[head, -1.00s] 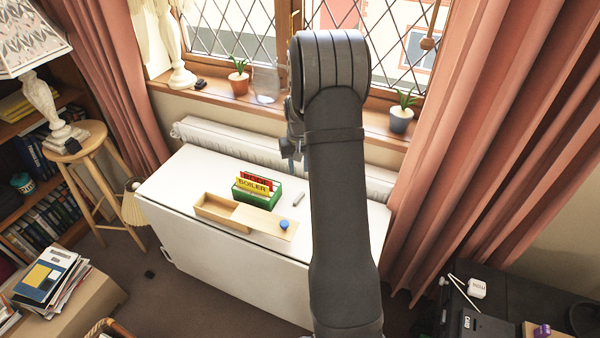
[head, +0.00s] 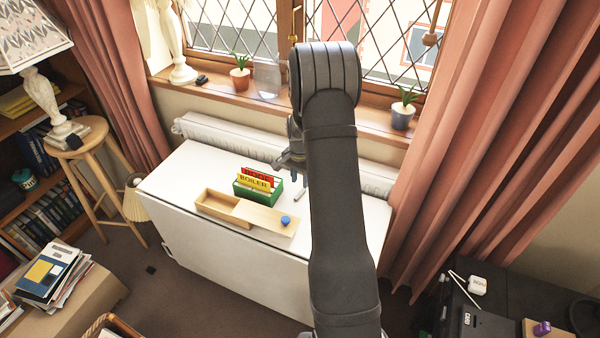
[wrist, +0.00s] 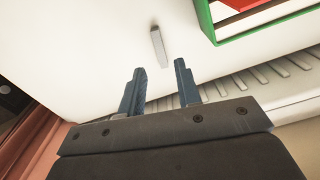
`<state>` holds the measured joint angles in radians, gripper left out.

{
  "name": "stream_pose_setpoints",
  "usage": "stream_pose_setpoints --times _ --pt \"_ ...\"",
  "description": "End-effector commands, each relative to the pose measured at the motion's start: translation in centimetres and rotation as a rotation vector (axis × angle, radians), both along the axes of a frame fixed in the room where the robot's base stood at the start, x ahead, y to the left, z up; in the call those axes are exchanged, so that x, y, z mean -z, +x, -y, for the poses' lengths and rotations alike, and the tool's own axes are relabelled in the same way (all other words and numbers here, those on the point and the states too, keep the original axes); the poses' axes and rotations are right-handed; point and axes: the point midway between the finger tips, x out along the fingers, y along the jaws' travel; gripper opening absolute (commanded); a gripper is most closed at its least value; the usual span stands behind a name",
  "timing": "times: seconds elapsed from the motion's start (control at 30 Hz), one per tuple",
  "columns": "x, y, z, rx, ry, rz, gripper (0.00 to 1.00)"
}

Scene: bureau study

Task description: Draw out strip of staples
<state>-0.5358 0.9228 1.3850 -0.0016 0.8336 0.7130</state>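The strip of staples is a small grey bar (head: 300,194) lying on the white table, just right of the green card box. In the wrist view the strip (wrist: 159,47) lies flat beyond my fingertips and between their lines, with nothing touching it. My gripper (head: 291,160) is above the back part of the table, partly hidden by my own arm in the head view. In the wrist view my gripper (wrist: 160,72) is open, with two blue-grey fingers apart and nothing between them.
The green box (head: 258,186) holds red and yellow cards marked ROOF and BOILER. A wooden box (head: 216,207) with its lid slid partly off and a blue knob (head: 285,220) stands in front. A white radiator (head: 228,143) and potted plants on the sill are behind the table.

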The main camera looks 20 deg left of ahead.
Motion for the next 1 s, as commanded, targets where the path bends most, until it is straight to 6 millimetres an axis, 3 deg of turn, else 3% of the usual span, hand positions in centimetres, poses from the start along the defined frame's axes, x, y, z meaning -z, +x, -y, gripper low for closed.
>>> stream_pose_setpoints --times 0.43,0.9,1.0 --pt "4.7 0.0 0.0 -0.001 -0.001 -0.002 0.31" --pt "5.4 0.0 0.0 -0.001 0.001 -0.001 0.31" --pt "5.3 0.0 0.0 -0.001 0.001 -0.001 0.11"
